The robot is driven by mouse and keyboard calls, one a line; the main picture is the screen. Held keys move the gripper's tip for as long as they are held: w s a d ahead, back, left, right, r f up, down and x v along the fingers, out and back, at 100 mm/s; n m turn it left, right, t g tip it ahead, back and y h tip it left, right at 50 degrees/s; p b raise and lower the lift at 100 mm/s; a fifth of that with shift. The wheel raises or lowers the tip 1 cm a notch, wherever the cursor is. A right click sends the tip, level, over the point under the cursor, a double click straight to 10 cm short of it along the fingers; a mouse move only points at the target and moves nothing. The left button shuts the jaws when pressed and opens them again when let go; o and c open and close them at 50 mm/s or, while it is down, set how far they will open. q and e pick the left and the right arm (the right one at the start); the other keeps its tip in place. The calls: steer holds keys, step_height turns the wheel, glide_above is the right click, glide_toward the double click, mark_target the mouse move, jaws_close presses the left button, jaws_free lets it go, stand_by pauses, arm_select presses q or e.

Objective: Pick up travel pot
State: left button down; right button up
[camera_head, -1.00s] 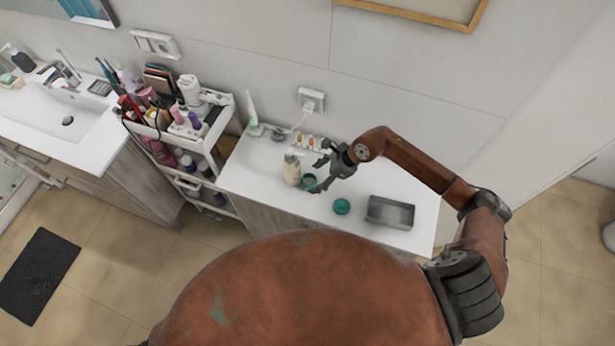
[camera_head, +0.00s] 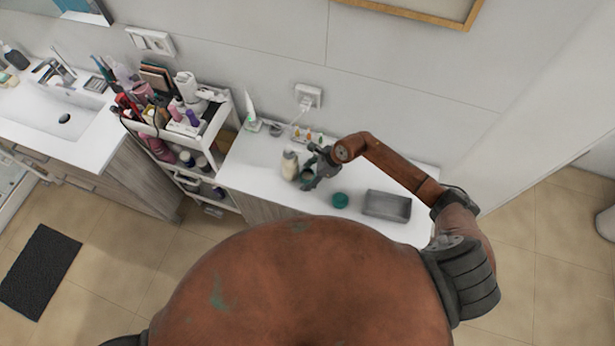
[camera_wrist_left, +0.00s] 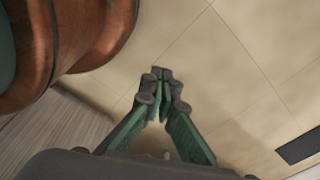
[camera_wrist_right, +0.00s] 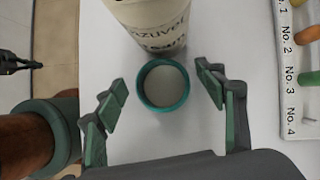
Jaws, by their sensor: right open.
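The likely travel pot is a small teal round pot with a pale grey-white inside; in the right wrist view the pot (camera_wrist_right: 165,85) stands on the white counter. My right gripper (camera_wrist_right: 162,92) is open, its fingers apart on either side of the pot, with no clear contact. In the head view the right gripper (camera_head: 311,172) covers much of the pot. A second teal round object (camera_head: 340,200) stands to the right on the counter. My left gripper (camera_wrist_left: 162,80) has its fingertips together over the floor, empty.
A cream bottle (camera_head: 289,166) stands close beside the pot; the bottle (camera_wrist_right: 155,25) also shows in the right wrist view. A numbered rack (camera_wrist_right: 292,85) lies toward the wall. A grey tray (camera_head: 386,205) is at the right of the counter (camera_head: 250,170). A loaded cart (camera_head: 222,130) stands left.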

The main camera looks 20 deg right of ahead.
steer(key=shift+w+f, duration=0.1)
steer(key=shift+w, duration=0.1)
steer(key=c, duration=0.4)
steer(key=shift+s, duration=0.1)
steer(key=c, duration=1)
arm_select(q)
steer(key=shift+w, duration=0.2)
steer(key=shift+w+f, duration=0.1)
steer(key=shift+w, duration=0.05)
